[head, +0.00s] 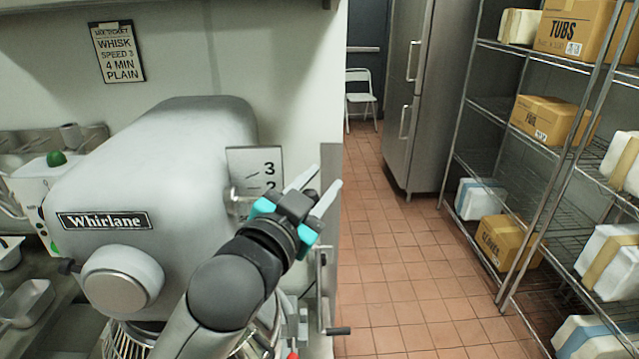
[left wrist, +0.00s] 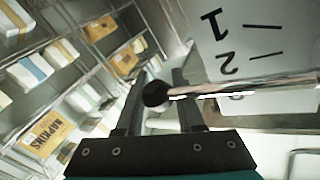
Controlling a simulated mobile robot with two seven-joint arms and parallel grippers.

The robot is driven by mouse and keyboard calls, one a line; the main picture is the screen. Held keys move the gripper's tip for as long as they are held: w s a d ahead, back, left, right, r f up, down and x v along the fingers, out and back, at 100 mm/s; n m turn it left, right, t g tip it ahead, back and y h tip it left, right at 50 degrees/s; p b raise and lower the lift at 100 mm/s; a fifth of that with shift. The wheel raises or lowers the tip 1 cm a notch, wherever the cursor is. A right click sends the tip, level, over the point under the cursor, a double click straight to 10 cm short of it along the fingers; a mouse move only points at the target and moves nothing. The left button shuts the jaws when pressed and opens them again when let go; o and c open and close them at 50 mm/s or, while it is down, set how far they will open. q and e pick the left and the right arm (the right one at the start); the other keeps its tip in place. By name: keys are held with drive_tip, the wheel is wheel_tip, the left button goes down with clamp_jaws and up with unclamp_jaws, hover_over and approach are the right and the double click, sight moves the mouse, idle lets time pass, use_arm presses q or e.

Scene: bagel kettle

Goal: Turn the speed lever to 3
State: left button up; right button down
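The grey Whirlane mixer (head: 160,190) fills the left of the head view. Its speed plate (head: 256,168) shows 3 above a partly covered 2. My left gripper (head: 316,188) is in front of the plate's right side, fingers apart, and hides much of the lever there. In the left wrist view the plate (left wrist: 245,45) is upside down with 1 and 2 readable. The speed lever's dark round knob (left wrist: 155,93) shows between the open fingers; its thin rod runs right, across the plate past the 2. I cannot tell whether the fingers touch the knob. My right gripper is out of view.
A sign (head: 117,52) on the wall reads whisk, speed 3, 4 min, plain. A wire shelf (head: 500,110) with boxes stands at the right, beside a steel fridge (head: 425,100). The tiled floor (head: 385,270) between mixer and shelf is clear.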

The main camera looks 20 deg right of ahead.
use_arm(q)
clamp_jaws()
drive_tip(key=shift+f, duration=0.1)
idle(0.8)
